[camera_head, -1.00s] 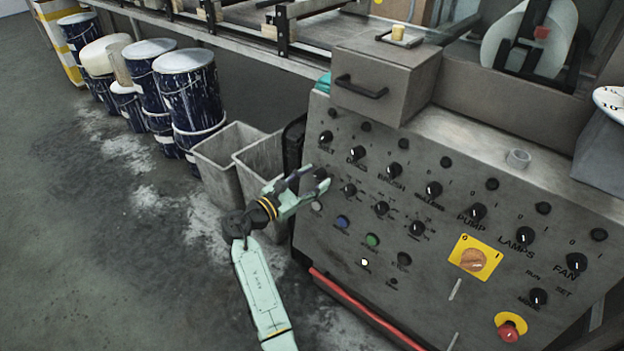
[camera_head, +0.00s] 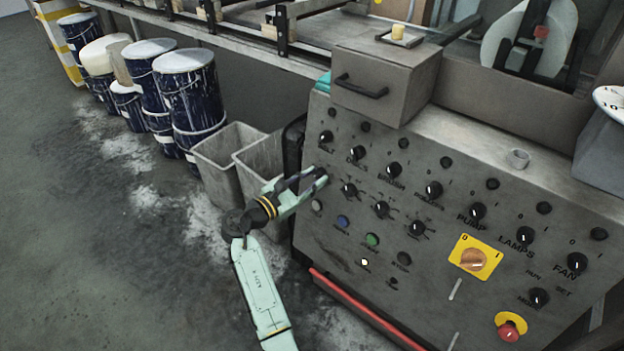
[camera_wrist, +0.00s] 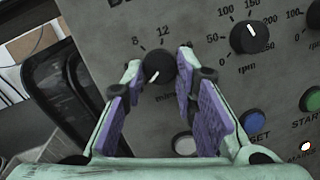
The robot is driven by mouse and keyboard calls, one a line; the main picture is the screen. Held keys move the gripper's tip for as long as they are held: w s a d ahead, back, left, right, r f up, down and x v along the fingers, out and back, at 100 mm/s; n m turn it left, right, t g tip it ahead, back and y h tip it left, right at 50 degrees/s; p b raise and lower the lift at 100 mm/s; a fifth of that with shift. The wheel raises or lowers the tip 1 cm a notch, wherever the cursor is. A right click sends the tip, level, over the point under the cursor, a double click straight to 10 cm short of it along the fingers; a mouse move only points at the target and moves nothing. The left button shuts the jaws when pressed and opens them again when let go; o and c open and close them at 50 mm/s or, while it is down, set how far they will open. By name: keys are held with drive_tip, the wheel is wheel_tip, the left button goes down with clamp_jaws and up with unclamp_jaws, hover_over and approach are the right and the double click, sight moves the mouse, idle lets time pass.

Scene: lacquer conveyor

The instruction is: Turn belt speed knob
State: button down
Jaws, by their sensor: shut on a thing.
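The belt speed knob (camera_wrist: 158,68) is a round black dial with a white line, on the left of the grey control panel. The wrist view shows scale numbers 8 and 12 above it and a unit below, like m/min. Its white line points to the lower left. My gripper (camera_head: 320,178) is at the panel's left edge and hides this knob in the head view. In the wrist view my gripper (camera_wrist: 160,72) has its purple-padded fingers on either side of the knob, shut on it.
A black rpm knob (camera_wrist: 250,37) is right of the held knob. A white button (camera_wrist: 184,144) and a blue button (camera_wrist: 253,122) are below. An orange switch (camera_head: 474,260) and red stop button (camera_head: 509,329) are farther right. Grey bins (camera_head: 222,158) stand left of the panel.

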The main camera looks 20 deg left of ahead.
drive_tip(key=m+g, duration=0.1)
drive_tip(key=m, duration=0.4)
drive_tip(key=shift+a+r+m+h+b, duration=0.1)
drive_tip(key=shift+m+h+b, duration=0.2)
drive_tip(key=shift+m, duration=0.1)
drive_tip(key=m+g, duration=0.1)
drive_tip(key=m, duration=0.3)
drive_tip(key=shift+w+r+m+b, duration=0.1)
drive_tip(key=shift+r+m+b, duration=0.05)
drive_tip(key=shift+m+b, duration=0.2)
drive_tip(key=m+g, duration=0.1)
drive_tip(key=m, duration=0.3)
drive_tip(key=shift+r+y+b, duration=0.1)
drive_tip(key=shift+y+b, duration=0.3)
drive_tip(key=shift+r+m+g+y+b, duration=0.1)
drive_tip(key=shift+m+g+y+b, duration=0.15)
drive_tip(key=shift+m, duration=1)
drive_tip(key=shift+r+m+g+y+b, duration=0.15)
drive_tip(key=shift+m+b, duration=0.2)
drive_tip(key=shift+m, duration=0.85)
drive_tip(key=c, duration=1.3)
unclamp_jaws()
drive_tip(key=v, duration=1.2)
drive_tip(key=shift+f, duration=0.1)
